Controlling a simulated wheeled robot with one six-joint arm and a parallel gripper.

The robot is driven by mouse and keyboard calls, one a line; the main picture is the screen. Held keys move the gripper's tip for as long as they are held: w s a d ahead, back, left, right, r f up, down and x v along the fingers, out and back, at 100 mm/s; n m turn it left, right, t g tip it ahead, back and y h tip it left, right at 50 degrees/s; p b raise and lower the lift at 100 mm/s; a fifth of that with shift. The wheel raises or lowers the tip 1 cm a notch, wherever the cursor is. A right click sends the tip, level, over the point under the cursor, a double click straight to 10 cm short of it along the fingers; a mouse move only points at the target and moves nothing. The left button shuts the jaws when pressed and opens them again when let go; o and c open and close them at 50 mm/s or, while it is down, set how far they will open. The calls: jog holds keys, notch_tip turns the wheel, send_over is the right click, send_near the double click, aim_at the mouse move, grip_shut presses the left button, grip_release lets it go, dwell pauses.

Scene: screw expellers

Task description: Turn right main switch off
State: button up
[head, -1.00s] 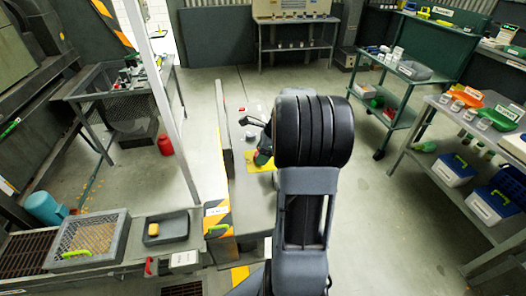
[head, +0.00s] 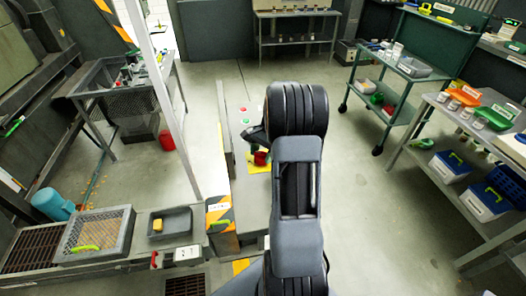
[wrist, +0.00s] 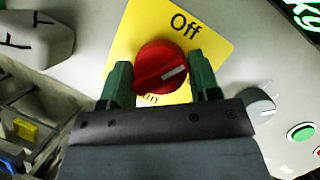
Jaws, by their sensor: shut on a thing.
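The red rotary main switch (wrist: 160,66) sits on a yellow plate (wrist: 215,40) on a pale panel in the wrist view. "Off" is printed on the plate, and other lettering below the knob is partly covered. The knob's white mark points to the right and slightly up. My gripper (wrist: 160,85) is shut on the knob, with a green finger on either side. In the head view the red switch (head: 260,158) and yellow plate (head: 254,169) show just left of my arm; my gripper's tips are hard to make out there.
A grey selector knob (wrist: 262,105) and a green button (wrist: 301,133) lie right of the switch. A grey block (wrist: 38,38) juts out at the left. In the head view a shelf cart (head: 405,68) stands right, with clear floor between.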

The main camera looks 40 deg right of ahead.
jog(key=n+g, duration=0.1)
jog(key=n, duration=0.1)
jog(key=n+g+h+p, duration=0.1)
jog(key=n, duration=0.2)
jog(key=shift+a+n, duration=0.1)
jog(key=shift+n, duration=0.2)
dwell(0.4)
jog(key=o, duration=0.9)
jog(key=shift+c, duration=0.2)
jog(key=v, duration=1.3)
jog(key=shift+r+b, duration=0.35)
jog(key=shift+w, duration=0.15)
